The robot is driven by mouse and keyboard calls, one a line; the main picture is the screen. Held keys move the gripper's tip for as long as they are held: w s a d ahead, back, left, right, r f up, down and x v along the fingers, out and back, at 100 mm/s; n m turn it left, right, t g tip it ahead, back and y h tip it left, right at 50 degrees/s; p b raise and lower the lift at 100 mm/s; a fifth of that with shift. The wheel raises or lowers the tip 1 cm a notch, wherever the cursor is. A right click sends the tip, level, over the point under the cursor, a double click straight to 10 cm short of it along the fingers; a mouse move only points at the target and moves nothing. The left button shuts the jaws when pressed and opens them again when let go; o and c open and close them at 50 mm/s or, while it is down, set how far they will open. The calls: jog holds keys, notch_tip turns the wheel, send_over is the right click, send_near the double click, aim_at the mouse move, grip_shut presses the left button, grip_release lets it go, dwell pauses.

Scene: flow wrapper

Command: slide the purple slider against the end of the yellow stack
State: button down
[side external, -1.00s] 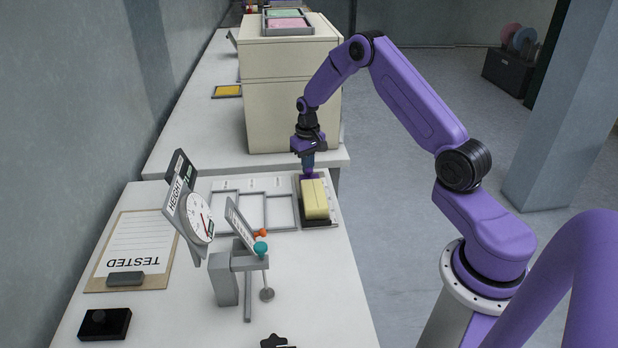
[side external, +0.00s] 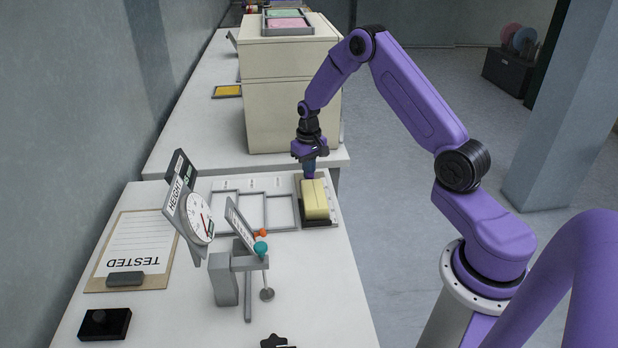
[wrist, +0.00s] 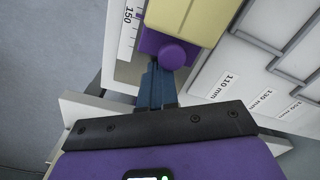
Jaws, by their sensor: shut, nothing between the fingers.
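The yellow stack (side external: 315,200) lies in a dark channel on the light board at the far end of the near table. In the wrist view the yellow stack (wrist: 185,18) is at the top, with the purple slider (wrist: 160,45) directly below it; I see no clear gap between them. The slider has a round purple knob (wrist: 172,56). My gripper (wrist: 153,72) is shut and empty, its blue fingertips at the slider beside the knob. In the side view my gripper (side external: 309,175) is at the far end of the stack and hides most of the slider.
A ruler strip (wrist: 129,25) runs beside the channel. A grey frame (side external: 253,210) with several compartments lies left of it. A height gauge (side external: 240,265) stands nearer, with a clipboard (side external: 130,250) to its left. A beige cabinet (side external: 290,95) stands behind.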

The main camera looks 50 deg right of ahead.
jog(key=shift+s+a, duration=0.4)
jog(key=shift+a, duration=0.05)
jog(key=shift+s+a, duration=0.15)
jog(key=shift+s, duration=0.05)
jog(key=shift+w, duration=0.1)
dwell(0.4)
jog(key=shift+w+d, duration=0.35)
jog(key=shift+d, duration=0.05)
notch_tip(320, 180, up, 7)
dwell(1.0)
